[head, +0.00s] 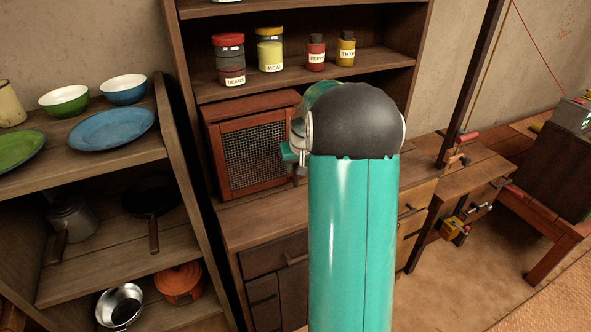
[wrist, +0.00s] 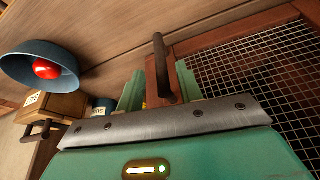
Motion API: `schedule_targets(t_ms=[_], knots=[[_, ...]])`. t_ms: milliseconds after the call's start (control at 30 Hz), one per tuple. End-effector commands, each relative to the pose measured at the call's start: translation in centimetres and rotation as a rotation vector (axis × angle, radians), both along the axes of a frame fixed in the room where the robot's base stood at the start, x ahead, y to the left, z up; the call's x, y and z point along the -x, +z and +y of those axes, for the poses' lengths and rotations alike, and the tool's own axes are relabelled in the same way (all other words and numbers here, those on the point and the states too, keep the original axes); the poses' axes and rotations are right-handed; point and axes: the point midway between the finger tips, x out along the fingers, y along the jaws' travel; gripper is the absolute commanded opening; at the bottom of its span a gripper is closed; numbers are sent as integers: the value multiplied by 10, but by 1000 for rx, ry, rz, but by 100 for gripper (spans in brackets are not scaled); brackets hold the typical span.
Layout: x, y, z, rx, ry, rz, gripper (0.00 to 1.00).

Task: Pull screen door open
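The screen door (head: 252,157) has a red-brown wooden frame with wire mesh and is the front of a small wooden cabinet (head: 255,107) on the hutch counter. It looks shut. In the wrist view the mesh (wrist: 262,75) fills the right side, and a dark bar handle (wrist: 161,68) stands on the door's frame. My gripper (wrist: 159,88) is open, with one green finger on each side of the handle. I cannot tell whether either finger touches it. In the head view my teal arm hides most of the gripper and the door's right edge.
Jars (head: 270,50) stand on the shelf above the cabinet. An open shelf (head: 90,255) with plates, bowls and pans is at the left. The wrist view shows a blue bowl (wrist: 22,70) with a red round thing in it and a wooden box (wrist: 55,105).

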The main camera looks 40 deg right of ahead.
Motion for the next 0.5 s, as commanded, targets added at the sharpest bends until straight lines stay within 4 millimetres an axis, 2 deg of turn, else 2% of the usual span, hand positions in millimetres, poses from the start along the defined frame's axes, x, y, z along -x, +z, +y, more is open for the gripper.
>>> schedule_targets(t_ms=[33, 200, 500], knots=[[-3, -9, -1, -2, 1, 2, 36], [-11, -24, -3, -1, 1, 1, 36], [-14, -28, -4, 0, 1, 0, 36]])
